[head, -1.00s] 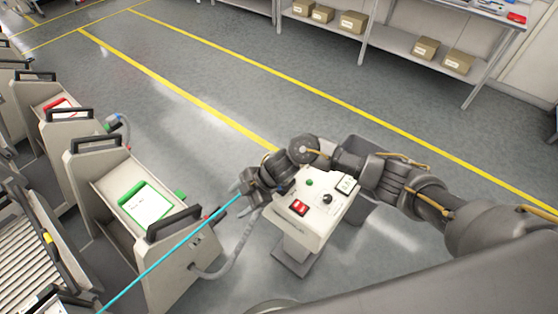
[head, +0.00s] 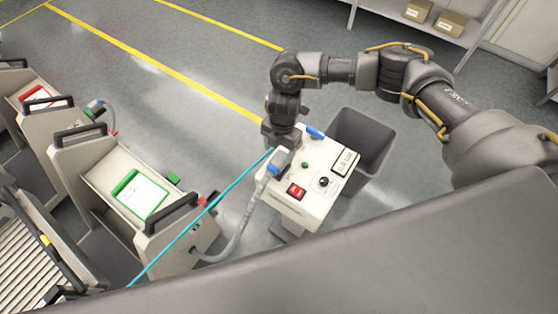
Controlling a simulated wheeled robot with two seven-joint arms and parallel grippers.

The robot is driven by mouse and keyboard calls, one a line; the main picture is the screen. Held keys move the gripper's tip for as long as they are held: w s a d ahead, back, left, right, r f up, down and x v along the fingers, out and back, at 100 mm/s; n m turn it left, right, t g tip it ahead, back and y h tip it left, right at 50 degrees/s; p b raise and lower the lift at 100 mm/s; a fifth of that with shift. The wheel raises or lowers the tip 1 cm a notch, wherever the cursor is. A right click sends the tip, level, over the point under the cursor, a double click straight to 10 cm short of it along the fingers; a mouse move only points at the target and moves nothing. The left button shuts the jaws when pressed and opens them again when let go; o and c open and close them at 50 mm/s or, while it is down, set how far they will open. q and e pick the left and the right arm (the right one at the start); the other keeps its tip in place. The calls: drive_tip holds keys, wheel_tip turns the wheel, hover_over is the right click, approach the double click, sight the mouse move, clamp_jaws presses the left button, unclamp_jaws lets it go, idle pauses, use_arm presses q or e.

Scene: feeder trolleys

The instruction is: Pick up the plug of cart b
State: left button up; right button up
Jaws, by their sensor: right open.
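A grey corrugated hose (head: 240,228) runs from the side of the near cart (head: 151,255) up to a pale grey plug (head: 280,158) with a blue part at its end. The plug is at the left edge of the white control box (head: 318,208); I cannot tell whether it is seated there. The cart holds a green-framed card (head: 142,195); no letter on it is readable. My right gripper (head: 281,140) points down just above and behind the plug. It is open, its fingertips are largely hidden, and contact with the plug cannot be judged. My left gripper is out of view.
The control box carries a red switch (head: 297,191), a black knob (head: 323,182) and a small display (head: 345,162). A grey bin (head: 385,146) stands behind it. A thin cyan line (head: 200,217) crosses the near cart. More carts stand left; floor behind is clear.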

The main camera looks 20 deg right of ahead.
sight(279, 158)
drive_tip(key=shift+f, duration=0.45)
drive_tip(key=shift+s+f+p, duration=0.15)
drive_tip(key=shift+f+p, duration=0.15)
drive_tip(key=shift+p, duration=0.15)
drive_tip(key=f, duration=0.1)
drive_tip(key=f+p, duration=0.1)
drive_tip(key=f, duration=0.1)
drive_tip(key=shift+s+a+f, duration=0.15)
drive_tip(key=shift+s+f, duration=0.15)
drive_tip(key=shift+f+p, duration=0.3)
drive_tip(key=shift+f, duration=0.15)
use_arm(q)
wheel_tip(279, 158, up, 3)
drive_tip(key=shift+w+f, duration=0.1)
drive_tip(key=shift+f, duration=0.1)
use_arm(e)
drive_tip(key=c, duration=1.4)
